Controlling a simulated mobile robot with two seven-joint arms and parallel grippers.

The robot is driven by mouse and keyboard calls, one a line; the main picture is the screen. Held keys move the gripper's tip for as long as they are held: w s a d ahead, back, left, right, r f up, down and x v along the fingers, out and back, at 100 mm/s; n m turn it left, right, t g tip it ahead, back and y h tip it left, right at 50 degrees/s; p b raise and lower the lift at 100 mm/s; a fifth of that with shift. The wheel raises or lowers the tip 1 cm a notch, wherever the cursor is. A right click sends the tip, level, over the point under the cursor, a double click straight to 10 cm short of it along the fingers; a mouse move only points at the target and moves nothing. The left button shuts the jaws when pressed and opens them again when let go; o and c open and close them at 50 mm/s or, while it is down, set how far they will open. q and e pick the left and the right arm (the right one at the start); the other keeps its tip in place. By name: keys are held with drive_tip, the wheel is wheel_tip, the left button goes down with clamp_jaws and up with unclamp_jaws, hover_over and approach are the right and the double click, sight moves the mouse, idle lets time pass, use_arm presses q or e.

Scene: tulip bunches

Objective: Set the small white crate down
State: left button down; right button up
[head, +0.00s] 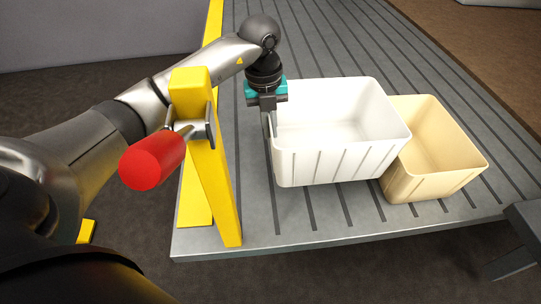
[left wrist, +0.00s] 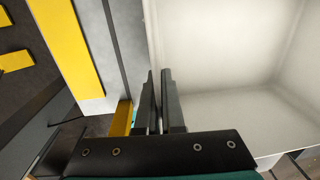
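The small white crate (head: 340,160) is upright and empty near the front of the grey slatted table, left of a cream crate. My left gripper (head: 268,112) is at its left wall. In the left wrist view, the gripper fingers (left wrist: 162,100) are close together with the white crate's wall (left wrist: 153,30) between them, one finger inside and one outside. The crate's underside is hidden, and I cannot tell whether it touches the table.
The cream crate (head: 436,150) stands close on the right, partly hidden by the white crate. A yellow post (head: 215,185) with a red cylinder (head: 152,163) stands at the left. The grey table (head: 300,35) is clear behind the crates.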

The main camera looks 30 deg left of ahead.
use_arm(q)
wheel_tip(320, 180, down, 4)
drive_tip(key=shift+r+b, duration=0.1)
drive_tip(key=shift+b, duration=0.5)
drive_tip(key=shift+f, duration=0.85)
drive_tip(key=shift+f+b, duration=0.8)
drive_tip(key=shift+f, duration=0.7)
use_arm(e)
drive_tip(key=w+a+r, duration=0.1)
drive_tip(key=w+r, duration=0.2)
drive_tip(key=r, duration=0.2)
drive_tip(key=shift+a+r, duration=0.4)
use_arm(q)
drive_tip(key=c, duration=1.5)
unclamp_jaws()
drive_tip(key=shift+f, duration=0.25)
drive_tip(key=o, duration=0.4)
drive_tip(key=shift+o, duration=0.3)
use_arm(e)
drive_tip(key=shift+w+r+t, duration=0.1)
drive_tip(key=shift+w+t, duration=0.05)
drive_tip(key=shift+t, duration=0.15)
use_arm(q)
drive_tip(key=shift+r, duration=0.2)
